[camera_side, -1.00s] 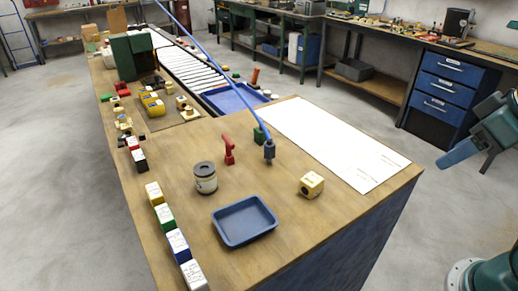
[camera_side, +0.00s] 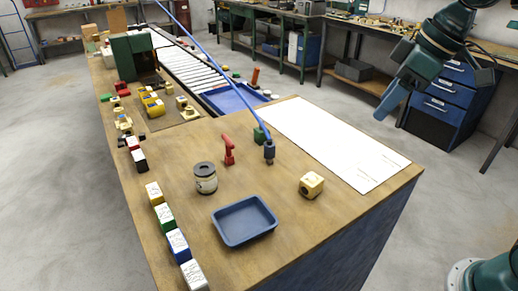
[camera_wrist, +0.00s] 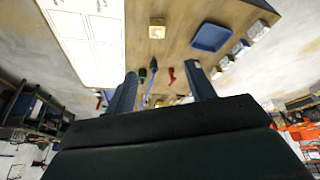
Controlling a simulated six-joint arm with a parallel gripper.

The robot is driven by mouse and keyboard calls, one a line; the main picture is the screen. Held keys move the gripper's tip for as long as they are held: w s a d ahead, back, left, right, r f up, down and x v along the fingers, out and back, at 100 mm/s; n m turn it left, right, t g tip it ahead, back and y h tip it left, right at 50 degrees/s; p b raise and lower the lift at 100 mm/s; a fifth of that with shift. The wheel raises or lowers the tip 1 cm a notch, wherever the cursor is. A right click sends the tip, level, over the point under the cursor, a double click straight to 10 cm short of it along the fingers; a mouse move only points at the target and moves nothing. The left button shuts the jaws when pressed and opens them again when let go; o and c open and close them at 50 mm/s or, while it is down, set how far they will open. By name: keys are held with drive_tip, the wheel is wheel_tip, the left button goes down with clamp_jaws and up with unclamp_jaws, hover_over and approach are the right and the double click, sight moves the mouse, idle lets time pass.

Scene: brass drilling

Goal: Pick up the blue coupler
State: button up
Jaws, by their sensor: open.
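The dark blue coupler (camera_side: 269,151) stands on the wooden bench at the near end of a long blue hose or rod, left of the white sheet. It shows small between my fingers in the wrist view (camera_wrist: 153,65). My gripper (camera_side: 392,102) is raised beyond the bench's right edge, well apart from the coupler. In the wrist view my gripper (camera_wrist: 161,74) has its two blue fingers spread with nothing held between them.
A red part (camera_side: 228,150) and a green block (camera_side: 261,134) stand close to the coupler. The white sheet (camera_side: 335,145) lies flat. The long blue hose (camera_side: 215,65) slants away up-left.

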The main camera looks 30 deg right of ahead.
drive_tip(key=w+a+n, duration=0.1)
drive_tip(key=w+n, duration=0.2)
drive_tip(key=w, duration=0.5)
drive_tip(key=n+g+y, duration=0.3)
drive_tip(key=n+g, duration=0.1)
drive_tip(key=n, duration=0.6)
hover_over(270, 143)
drive_tip(key=d, duration=0.2)
drive_tip(key=f, duration=1.9)
drive_tip(key=shift+s, duration=0.25)
drive_tip(key=shift+w+f, duration=0.2)
drive_tip(key=shift+f, duration=0.25)
drive_tip(key=shift+a+f, duration=0.3)
drive_tip(key=shift+f, duration=0.25)
drive_tip(key=shift+x, duration=3.2)
drive_tip(key=shift+s, duration=0.1)
